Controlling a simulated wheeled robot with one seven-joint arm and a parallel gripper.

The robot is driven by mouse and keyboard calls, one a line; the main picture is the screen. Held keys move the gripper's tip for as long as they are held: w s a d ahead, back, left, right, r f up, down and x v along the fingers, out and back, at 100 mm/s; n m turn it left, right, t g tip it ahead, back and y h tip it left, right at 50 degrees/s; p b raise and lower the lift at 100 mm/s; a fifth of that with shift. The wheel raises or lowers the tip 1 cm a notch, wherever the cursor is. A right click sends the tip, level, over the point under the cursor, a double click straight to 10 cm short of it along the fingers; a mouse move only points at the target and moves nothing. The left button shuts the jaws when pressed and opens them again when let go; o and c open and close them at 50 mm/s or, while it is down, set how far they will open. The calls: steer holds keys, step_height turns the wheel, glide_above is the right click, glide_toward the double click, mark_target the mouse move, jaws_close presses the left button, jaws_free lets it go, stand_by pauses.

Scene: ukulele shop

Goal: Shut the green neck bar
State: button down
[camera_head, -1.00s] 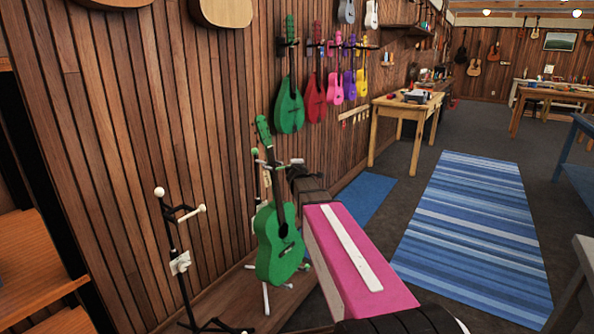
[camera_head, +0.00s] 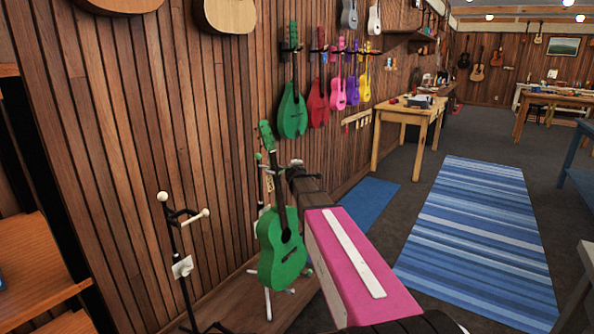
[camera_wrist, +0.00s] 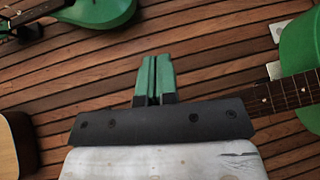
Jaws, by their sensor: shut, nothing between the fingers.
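A green ukulele (camera_head: 283,250) stands upright on a floor stand by the wood wall in the head view. A small green ball tip (camera_head: 258,156) of its stand shows beside the neck; the rest of the green neck bar is mostly hidden, and I cannot tell its position. My gripper (camera_wrist: 156,77) is shut and empty in the wrist view, its green fingers together in front of the wall planks. In that view the ukulele's neck (camera_wrist: 288,92) and green body (camera_wrist: 302,50) lie to the right, apart from the fingers. In the head view my arm reaches to just right of the neck.
An empty stand with white tips (camera_head: 182,267) is at the left. Several coloured ukuleles, including a green one (camera_head: 292,112), hang on the wall behind. A wooden table (camera_head: 408,108) stands farther back. A striped blue rug (camera_head: 480,235) covers open floor at the right.

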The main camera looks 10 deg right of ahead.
steer(key=shift+w+a, duration=0.25)
steer(key=shift+w, duration=0.15)
steer(key=d+v, duration=0.1)
steer(key=v, duration=1)
steer(key=s+d+f+m+g+h, duration=0.2)
steer(key=s+f+m+g, duration=0.2)
steer(key=s+f+m, duration=0.45)
steer(key=s+a+f+m+g+y, duration=0.1)
steer(key=s+f+m+g+y, duration=0.1)
steer(key=s+f+g, duration=0.3)
steer(key=s+a+f+m+g+y, duration=0.2)
steer(key=s+f+m+g, duration=0.3)
steer(key=s+f, duration=0.8)
steer(key=s+g, duration=0.1)
steer(key=s, duration=0.2)
steer(key=shift+a+f+g+y, duration=0.3)
steer(key=shift+a+f+y, duration=0.05)
steer(key=shift+f+y, duration=0.05)
steer(key=shift+m, duration=0.25)
